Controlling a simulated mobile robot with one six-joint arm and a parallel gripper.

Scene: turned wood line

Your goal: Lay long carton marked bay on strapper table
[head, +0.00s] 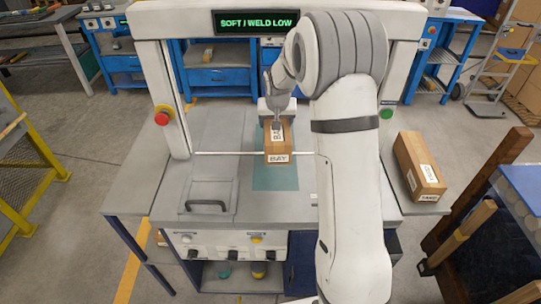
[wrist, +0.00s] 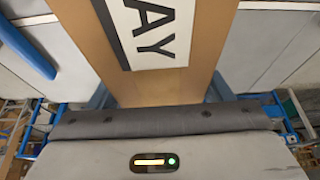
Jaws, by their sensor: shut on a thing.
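The long carton marked BAY (head: 278,148) is a brown box with white labels, in the middle of the head view. It is over the teal patch (head: 275,180) on the grey strapper table (head: 240,205), under the arch. I cannot tell whether it touches the table. My gripper (head: 277,120) is at the carton's far part, shut on it. In the wrist view the carton (wrist: 190,75) fills the middle, its label reading AY, and runs down to my gripper's grey pad. The fingertips are hidden.
A second long carton (head: 418,165) lies on the right side surface. The white arch (head: 165,80) stands over the table, with a red button (head: 162,116) on its left post and a display reading SOFT / WELD LOW (head: 257,22). A yellow rail (head: 30,150) is at left.

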